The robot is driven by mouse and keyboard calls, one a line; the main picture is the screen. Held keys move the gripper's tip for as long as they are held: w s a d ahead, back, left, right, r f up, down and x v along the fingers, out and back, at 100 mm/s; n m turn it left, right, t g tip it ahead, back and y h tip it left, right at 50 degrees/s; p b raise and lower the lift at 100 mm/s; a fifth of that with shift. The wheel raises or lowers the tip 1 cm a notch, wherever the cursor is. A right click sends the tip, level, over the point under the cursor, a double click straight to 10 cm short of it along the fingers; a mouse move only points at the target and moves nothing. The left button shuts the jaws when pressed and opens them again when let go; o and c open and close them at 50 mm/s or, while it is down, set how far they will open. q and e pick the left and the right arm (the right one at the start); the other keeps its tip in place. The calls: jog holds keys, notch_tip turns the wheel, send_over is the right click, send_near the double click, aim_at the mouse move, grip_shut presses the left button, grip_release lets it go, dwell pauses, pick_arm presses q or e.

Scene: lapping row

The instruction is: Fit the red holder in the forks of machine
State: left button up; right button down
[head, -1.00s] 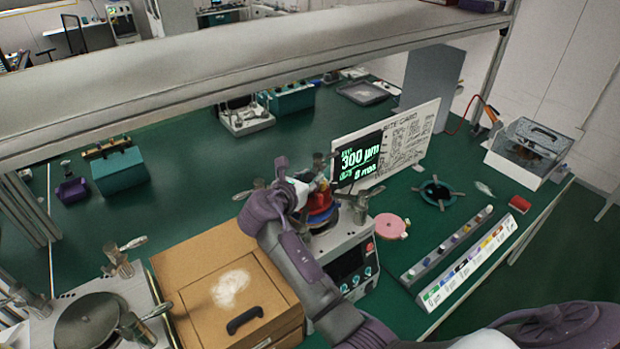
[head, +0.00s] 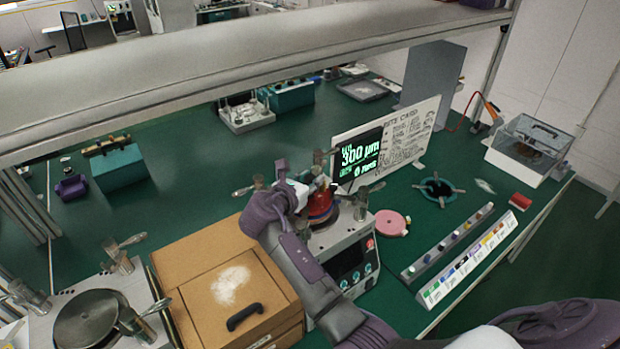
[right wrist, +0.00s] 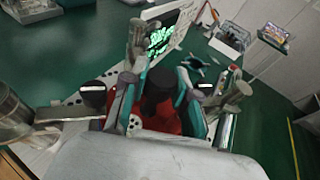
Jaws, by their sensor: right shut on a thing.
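The red holder (head: 320,204) is at the top of the middle machine (head: 347,262), among its upright forks (head: 361,205). A thin blue band shows at the holder's lower edge. My right gripper (head: 312,187) is shut on the holder's dark knob (right wrist: 157,92). In the right wrist view, its teal-lined fingers stand on both sides of the knob, with the red body (right wrist: 150,132) below. The gripper hides part of the holder and its underside, so I cannot tell whether it is seated on the plate. My left gripper is not in view.
A wooden box (head: 215,275) stands left of the machine, and another machine (head: 90,320) lies beyond it. A pink disc (head: 390,223) and a strip of coloured labels (head: 468,262) lie to the right. A sign board (head: 408,135) stands behind. A shelf beam (head: 250,75) crosses above.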

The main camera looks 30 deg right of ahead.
jog(key=shift+f, duration=0.15)
jog(key=c, duration=0.8)
grip_release()
jog(key=shift+s+f, duration=0.1)
jog(key=shift+f, duration=0.05)
jog(key=v, duration=0.7)
jog(key=shift+a+r, duration=0.25)
jog(key=shift+s+f, duration=0.1)
jog(key=shift+s, duration=0.05)
